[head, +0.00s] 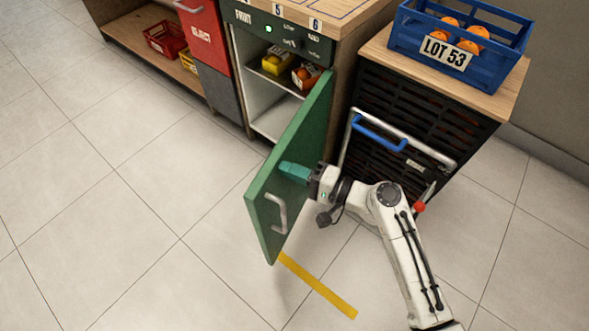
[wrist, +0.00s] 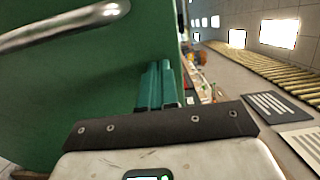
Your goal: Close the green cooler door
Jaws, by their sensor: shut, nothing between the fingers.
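The green cooler door (head: 297,150) stands wide open, swung out from the cooler's front. Its silver handle (head: 279,213) is on the outer face, near the free edge. The door also fills the left of the wrist view (wrist: 95,75), with the handle (wrist: 60,28) at upper left. My gripper (head: 284,168) has teal fingers, shut and empty. It is at the door's outer face, between the handle and the hinge side. The fingertips (wrist: 158,68) look close to or touching the door; I cannot tell contact. The handle is not held.
A black slatted cabinet (head: 395,135) with a blue-gripped rail (head: 379,133) stands right of the door. A blue crate (head: 408,38) sits on top. Floor at left is clear.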

